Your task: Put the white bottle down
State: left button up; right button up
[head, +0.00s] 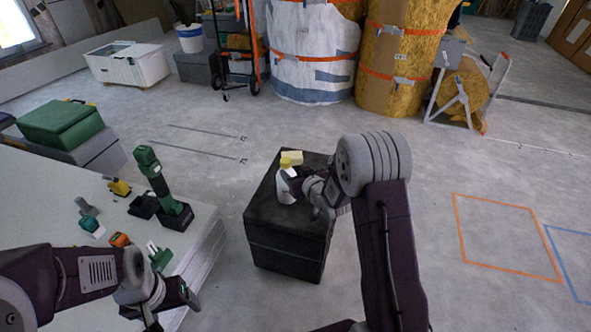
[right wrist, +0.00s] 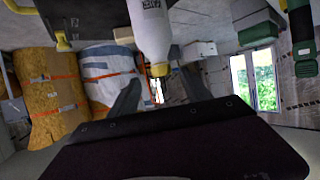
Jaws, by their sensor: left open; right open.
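The white bottle (head: 284,190) with a yellow top stands upright on the black box (head: 288,245) in the head view. In the right wrist view, which looks upside down, the bottle (right wrist: 151,32) hangs from the top edge with its yellow cap downward. My right gripper (head: 294,184) is open right beside the bottle, partly overlapping it; I cannot tell whether a finger touches it. Its two fingers (right wrist: 157,98) show apart in the wrist view. My left gripper (head: 176,306) is open and empty at the lower left, near the white table's front edge.
A pale yellow block (head: 292,157) lies on the box behind the bottle. The white table (head: 60,200) at left carries a green tool (head: 155,178) and several small items. Wrapped rolls (head: 313,50) stand at the back. The floor right of the box is clear.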

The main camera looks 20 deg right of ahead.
jog(key=shift+s, duration=0.15)
jog(key=s+a+f+g, duration=0.1)
jog(key=s+g, duration=0.5)
jog(key=s, duration=0.9)
jog(key=s+a+f+m+g+h, duration=0.1)
jog(key=s+f+g, duration=0.2)
jog(key=s, duration=1.2)
jog(key=g, duration=0.3)
jog(key=shift+s+f, duration=0.15)
jog(key=shift+s, duration=0.2)
notch_tip(320, 180, up, 34)
jog(key=p, duration=3.4)
jog(key=shift+r, duration=0.25)
